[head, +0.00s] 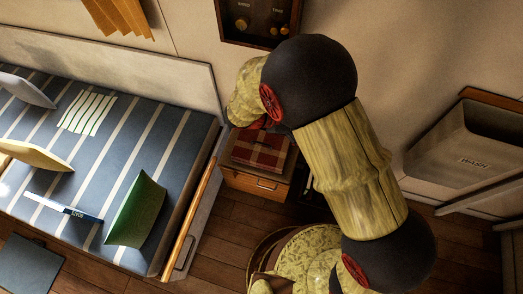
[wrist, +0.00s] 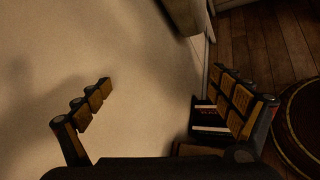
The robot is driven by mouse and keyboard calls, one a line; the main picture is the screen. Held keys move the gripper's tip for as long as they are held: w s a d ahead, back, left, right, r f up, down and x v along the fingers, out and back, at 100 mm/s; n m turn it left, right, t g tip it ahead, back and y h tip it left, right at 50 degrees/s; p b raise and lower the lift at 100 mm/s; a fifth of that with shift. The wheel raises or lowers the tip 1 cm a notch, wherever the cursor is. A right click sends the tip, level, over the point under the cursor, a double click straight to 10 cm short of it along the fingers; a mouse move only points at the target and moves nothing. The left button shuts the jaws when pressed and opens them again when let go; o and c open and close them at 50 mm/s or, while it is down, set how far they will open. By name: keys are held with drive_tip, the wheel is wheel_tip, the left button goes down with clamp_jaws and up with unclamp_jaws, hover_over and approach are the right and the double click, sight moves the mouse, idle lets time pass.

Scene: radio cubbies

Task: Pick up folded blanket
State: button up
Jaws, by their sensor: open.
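The folded blanket (head: 262,153), red plaid with pale lines, lies on a small wooden nightstand (head: 254,183) beside the bed. My arm hangs over the nightstand's far side in the head view, and the gripper itself is mostly hidden there. In the wrist view my gripper (wrist: 162,82) is open, its two fingers wide apart with nothing between them.
The bed (head: 110,150) with striped cover, pillows and a green cushion (head: 136,212) stands left of the nightstand. A dark wall panel with knobs (head: 262,22) is above. A wash bin (head: 470,145) is at right.

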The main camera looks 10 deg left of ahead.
sight(261, 148)
drive_tip(key=s+a+f+n+t+y, duration=0.1)
drive_tip(key=a+f+n+t, duration=0.2)
drive_tip(key=f, duration=0.5)
drive_tip(key=s+a+f+n+t+y+b, duration=0.1)
drive_tip(key=a+f+n+t+y, duration=0.1)
drive_tip(key=a+f+n+t, duration=0.2)
drive_tip(key=s+a+f+n+t+y+b, duration=0.1)
drive_tip(key=a+f+n+t, duration=0.3)
drive_tip(key=a+f, duration=0.5)
drive_tip(key=shift+s+a+f+n+y, duration=0.25)
drive_tip(key=shift+f+n+y, duration=0.1)
drive_tip(key=shift+f+n, duration=0.35)
drive_tip(key=shift+s+a+f+n+y, duration=0.1)
drive_tip(key=shift+s+f+n+y, duration=0.2)
drive_tip(key=shift+f+n, duration=0.35)
drive_tip(key=s+a+f+n+t+y, duration=0.25)
drive_tip(key=s+f+n+y, duration=0.2)
drive_tip(key=f, duration=0.35)
drive_tip(key=shift+g+y, duration=0.35)
drive_tip(key=shift+y, duration=0.05)
drive_tip(key=w+b, duration=0.2)
drive_tip(key=w, duration=0.4)
drive_tip(key=w+b, duration=0.2)
drive_tip(key=w, duration=0.4)
drive_tip(key=shift+d+r, duration=0.15)
drive_tip(key=shift+d, duration=0.05)
drive_tip(key=c, duration=2.1)
